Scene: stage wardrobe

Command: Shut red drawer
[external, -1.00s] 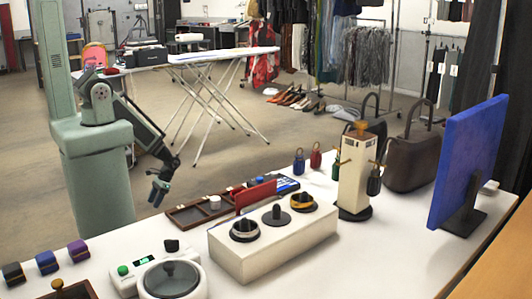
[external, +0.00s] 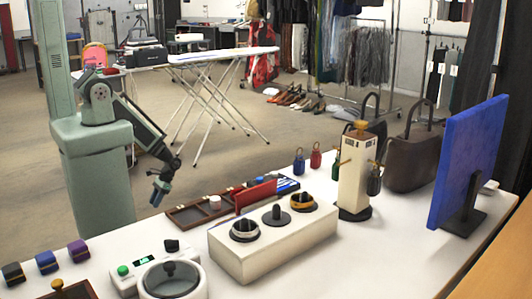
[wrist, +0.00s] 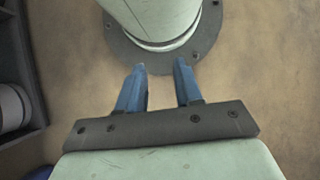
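A red upright panel (external: 257,193) stands behind the white box on the table; I cannot tell whether it is the front of the red drawer. My gripper (external: 158,196) hangs left of the table's far edge, well apart from the red panel. In the wrist view my gripper (wrist: 160,75) has its two blue fingers apart with nothing between them.
A dark compartment tray (external: 185,220) lies left of the red panel. The white box (external: 270,250) with black knobs stands in front. A cream tower (external: 354,175), handbags (external: 410,155) and a blue screen (external: 468,160) stand to the right. Floor around my gripper is clear.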

